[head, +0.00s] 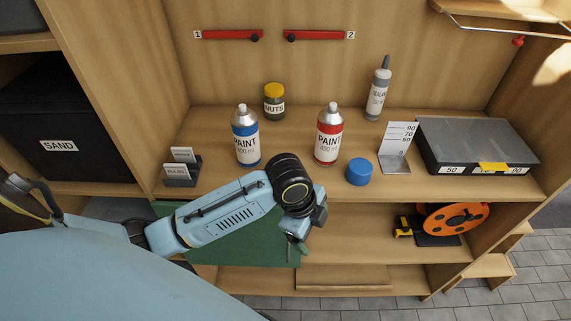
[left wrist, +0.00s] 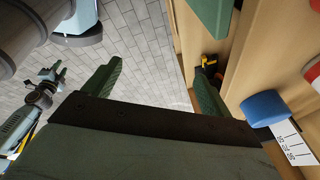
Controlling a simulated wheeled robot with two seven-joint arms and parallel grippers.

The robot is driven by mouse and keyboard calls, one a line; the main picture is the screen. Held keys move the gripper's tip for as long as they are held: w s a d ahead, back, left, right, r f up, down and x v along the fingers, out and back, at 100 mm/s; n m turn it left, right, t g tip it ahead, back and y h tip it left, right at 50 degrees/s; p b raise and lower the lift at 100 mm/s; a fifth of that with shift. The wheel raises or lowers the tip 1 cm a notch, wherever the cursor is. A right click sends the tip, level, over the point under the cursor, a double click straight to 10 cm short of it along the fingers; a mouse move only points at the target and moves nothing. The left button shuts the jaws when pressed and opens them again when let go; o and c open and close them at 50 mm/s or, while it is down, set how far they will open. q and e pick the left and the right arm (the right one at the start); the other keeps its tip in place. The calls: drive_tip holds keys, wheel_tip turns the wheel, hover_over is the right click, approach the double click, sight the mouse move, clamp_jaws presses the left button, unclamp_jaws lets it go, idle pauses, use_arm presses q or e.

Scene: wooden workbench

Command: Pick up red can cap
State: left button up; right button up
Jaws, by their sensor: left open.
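A red paint can (head: 328,140) stands upright on the bench with a bare silver top. I see no red cap in either view. A blue cap (head: 359,172) lies on the bench right of the red can; it also shows in the left wrist view (left wrist: 265,108). A blue paint can (head: 245,140) stands to the left, also silver-topped. My left gripper (head: 293,246) is open and empty in front of the bench edge, below the cans. Its two green fingers (left wrist: 155,88) are spread in the left wrist view. What looks like my right gripper (left wrist: 52,75) shows small at the left there.
A nuts jar (head: 274,103), a sealant tube (head: 378,90), a numbered stand (head: 396,150) and an organiser box (head: 475,145) are on the bench. Label holders (head: 181,168) stand at left. An orange reel (head: 455,218) and yellow tape measure (head: 404,228) are on the lower shelf.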

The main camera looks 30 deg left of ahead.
use_arm(q)
drive_tip(key=w+a+r+m+g+y+p, duration=0.1)
drive_tip(key=w+a+r+m, duration=0.45)
drive_tip(key=a+r, duration=0.2)
drive_tip(key=w+a+r+m+g+y, duration=0.15)
drive_tip(key=w+a+r+m, duration=0.25)
drive_tip(key=a+r+m, duration=0.4)
drive_tip(key=shift+n, duration=0.65)
drive_tip(key=f, duration=0.4)
drive_tip(key=d+f, duration=0.1)
drive_tip(key=f, duration=0.3)
drive_tip(key=d+f, duration=0.1)
drive_tip(key=f, duration=0.3)
drive_tip(key=shift+f, duration=0.25)
drive_tip(key=shift+d, duration=0.1)
drive_tip(key=shift+c, duration=0.4)
drive_tip(key=c, duration=0.9)
